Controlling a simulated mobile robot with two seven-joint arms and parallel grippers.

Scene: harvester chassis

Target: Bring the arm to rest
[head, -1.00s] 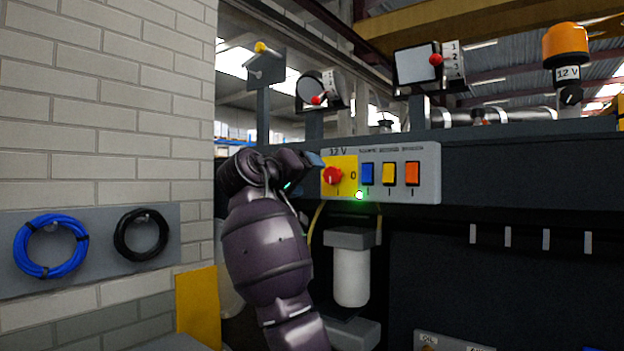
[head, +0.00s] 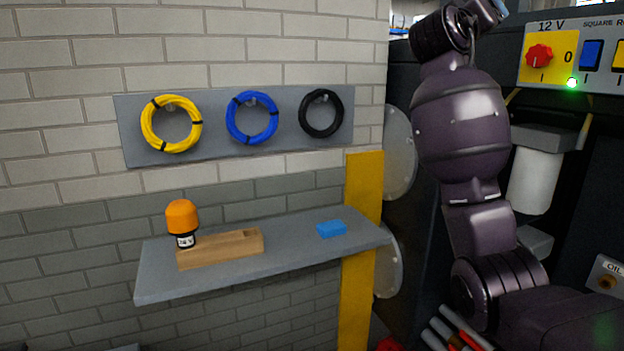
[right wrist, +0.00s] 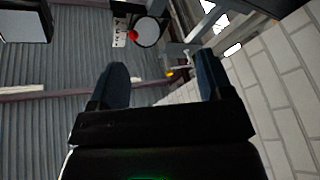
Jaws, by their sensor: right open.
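My right arm rises on the right side of the head view, its upper end by the switch panel. Only part of the right gripper (head: 490,8) shows there, at the top edge. In the right wrist view, the right gripper (right wrist: 158,85) has its two dark blue fingers spread wide with nothing between them. Beyond them are the ceiling, a round dial with a red knob (right wrist: 132,35) and the brick wall. My left gripper is not in view.
The switch panel (head: 548,72) has a red rotary knob (head: 539,56) and a lit green lamp. Cable coils hang on a wall board (head: 211,140).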

